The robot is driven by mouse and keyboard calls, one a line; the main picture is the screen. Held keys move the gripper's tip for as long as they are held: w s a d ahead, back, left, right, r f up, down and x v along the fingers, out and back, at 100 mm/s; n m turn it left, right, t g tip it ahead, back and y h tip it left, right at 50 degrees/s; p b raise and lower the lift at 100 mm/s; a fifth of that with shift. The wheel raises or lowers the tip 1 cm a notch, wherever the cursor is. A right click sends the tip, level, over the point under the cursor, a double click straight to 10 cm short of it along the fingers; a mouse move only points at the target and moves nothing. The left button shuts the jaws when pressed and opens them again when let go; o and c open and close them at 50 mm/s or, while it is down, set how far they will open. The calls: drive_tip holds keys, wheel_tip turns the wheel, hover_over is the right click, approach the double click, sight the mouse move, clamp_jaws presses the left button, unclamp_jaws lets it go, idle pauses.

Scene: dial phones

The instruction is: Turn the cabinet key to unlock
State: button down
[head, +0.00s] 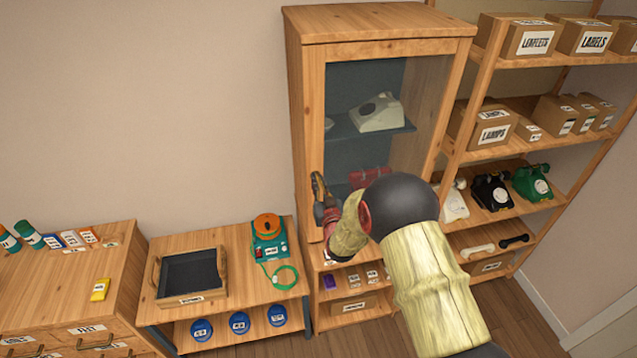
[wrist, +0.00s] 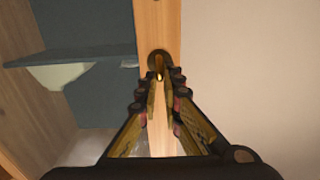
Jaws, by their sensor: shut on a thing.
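The wooden cabinet (head: 308,100) has a glass door (head: 362,78) that looks closed. In the wrist view, a dark lock plate (wrist: 158,60) sits on the door's wooden stile (wrist: 157,25). A small brass key (wrist: 159,77) sticks out of the lock. My gripper (wrist: 160,88) is shut on the key, with one finger on each side of it. Most of the key is hidden between the fingers, and I cannot tell how far it is turned. In the head view, my gripper (head: 322,195) is at the door's left edge; the key is hidden there.
Behind the glass are a cream phone (head: 377,113) and a red phone (head: 369,176). Open shelves with boxes and phones stand to the right. A low bench to the left holds a dark tray (head: 190,274) and a green device (head: 269,250). The wall left of the cabinet is bare.

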drive_tip(key=shift+f+m+b, duration=0.1)
drive_tip(key=shift+m+b, duration=0.2)
drive_tip(key=shift+b, duration=0.35)
drive_tip(key=m+b, duration=0.3)
drive_tip(key=b, duration=0.2)
drive_tip(key=m+b, duration=0.3)
drive_tip(key=b, duration=0.2)
drive_tip(key=d+m+b, duration=0.1)
drive_tip(key=m+b, duration=0.2)
drive_tip(key=b, duration=0.2)
drive_tip(key=shift+w+f+m, duration=0.15)
drive_tip(key=shift+f+m, duration=0.25)
drive_tip(key=m+b, duration=0.3)
drive_tip(key=b, duration=0.1)
drive_tip(key=m+b, duration=0.4)
drive_tip(key=shift+d+f, duration=0.15)
drive_tip(key=shift+f, duration=0.05)
drive_tip(key=shift+m+b, duration=0.3)
drive_tip(key=shift+m, duration=0.1)
drive_tip(key=c, duration=2.1)
unclamp_jaws()
drive_tip(key=shift+o, duration=0.6)
